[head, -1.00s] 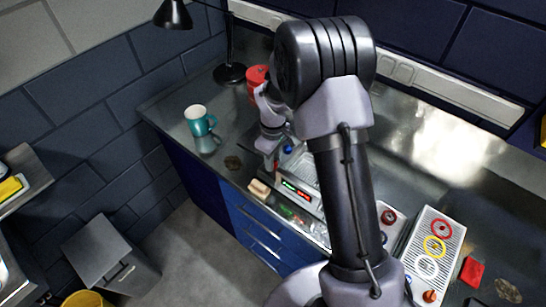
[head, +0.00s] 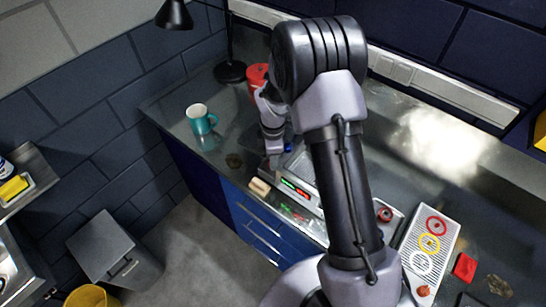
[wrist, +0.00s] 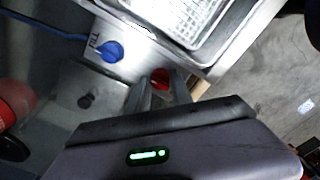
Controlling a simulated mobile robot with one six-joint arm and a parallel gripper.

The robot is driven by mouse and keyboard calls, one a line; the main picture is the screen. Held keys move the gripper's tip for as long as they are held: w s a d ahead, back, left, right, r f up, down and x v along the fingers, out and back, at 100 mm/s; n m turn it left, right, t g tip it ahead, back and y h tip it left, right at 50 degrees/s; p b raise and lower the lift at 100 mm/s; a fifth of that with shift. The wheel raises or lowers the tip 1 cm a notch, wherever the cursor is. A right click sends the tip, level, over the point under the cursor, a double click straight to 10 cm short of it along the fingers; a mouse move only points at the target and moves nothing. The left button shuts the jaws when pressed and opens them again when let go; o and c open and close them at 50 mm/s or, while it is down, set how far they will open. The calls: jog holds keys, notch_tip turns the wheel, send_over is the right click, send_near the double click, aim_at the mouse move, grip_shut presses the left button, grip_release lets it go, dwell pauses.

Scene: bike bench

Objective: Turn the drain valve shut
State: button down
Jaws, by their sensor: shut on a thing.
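The machine with the lit display (head: 297,188) and a wire basket (wrist: 192,18) stands on the metal bench. A red handle (wrist: 160,77), which looks like the drain valve, sits at its side wall in the wrist view. My gripper (wrist: 158,86) is shut on this red handle, with a finger on either side of it. Much of the handle is hidden by the fingers, so its exact turn angle is unclear. A blue knob (wrist: 111,52) with a label beside it is left of the fingers. In the head view my gripper (head: 273,158) is at the machine's left end.
A teal mug (head: 200,119) and a red can (head: 257,76) stand on the bench to the left and behind. A tan block (head: 259,186) lies by the front edge. A grey panel with coloured rings (head: 431,245) is at the right. A blue hose (wrist: 40,27) runs nearby.

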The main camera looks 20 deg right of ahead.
dwell(0.3)
jog(key=c, duration=1.1)
grip_release()
jog(key=shift+r, duration=0.1)
notch_tip(320, 180, up, 17)
jog(key=p, duration=0.3)
jog(key=shift+r, duration=0.1)
